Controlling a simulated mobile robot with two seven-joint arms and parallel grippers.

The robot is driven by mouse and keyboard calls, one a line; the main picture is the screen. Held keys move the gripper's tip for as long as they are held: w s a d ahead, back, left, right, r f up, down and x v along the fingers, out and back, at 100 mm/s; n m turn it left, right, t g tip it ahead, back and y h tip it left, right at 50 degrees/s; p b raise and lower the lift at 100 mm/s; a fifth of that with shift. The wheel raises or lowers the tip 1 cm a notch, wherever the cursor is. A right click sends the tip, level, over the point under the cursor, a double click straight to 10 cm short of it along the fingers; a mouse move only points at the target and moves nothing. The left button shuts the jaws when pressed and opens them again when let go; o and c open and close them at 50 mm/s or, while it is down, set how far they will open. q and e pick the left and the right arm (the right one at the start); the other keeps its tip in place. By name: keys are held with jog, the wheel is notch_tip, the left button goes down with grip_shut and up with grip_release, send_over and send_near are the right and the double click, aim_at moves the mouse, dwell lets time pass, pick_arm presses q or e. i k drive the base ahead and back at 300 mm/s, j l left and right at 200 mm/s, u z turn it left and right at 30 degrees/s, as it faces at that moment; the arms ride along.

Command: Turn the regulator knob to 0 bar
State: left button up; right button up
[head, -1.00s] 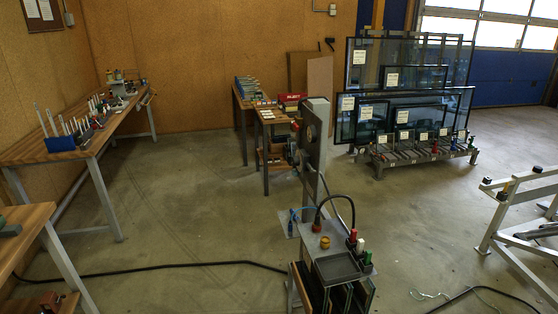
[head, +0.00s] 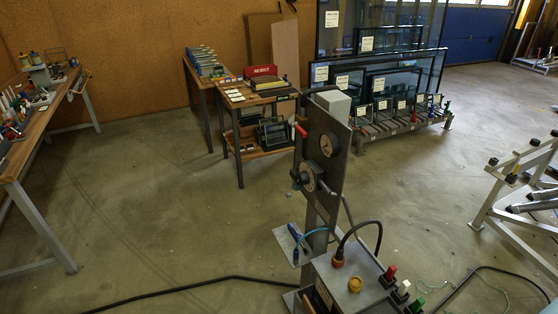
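A grey upright panel (head: 333,172) on a post stands near the middle of the head view. It carries a round gauge (head: 328,145) and a second round gauge-like part (head: 306,177) below it. A red lever (head: 300,130) sticks out at its left edge. A small dark fitting (head: 296,176) protrudes at the lower left; I cannot tell whether this is the regulator knob. The panel is seen at a slant, and its dial readings are too small to read. Neither of my grippers is in view.
A cart (head: 372,291) with a yellow knob (head: 355,284), black hose and colored-handled tools stands in front of the post. A black cable (head: 190,288) crosses the floor. A workbench (head: 45,125) is at left, glass frames (head: 385,85) behind. Floor left of the post is open.

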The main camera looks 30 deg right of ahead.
aim_at(302, 178)
jog(key=i, duration=3.3)
jog(key=i+z, duration=0.15)
jog(key=z, duration=0.3)
jog(key=i+z, duration=0.15)
jog(key=z, duration=0.35)
jog(key=i+j+z, duration=0.1)
jog(key=z, duration=0.35)
jog(key=j, duration=0.1)
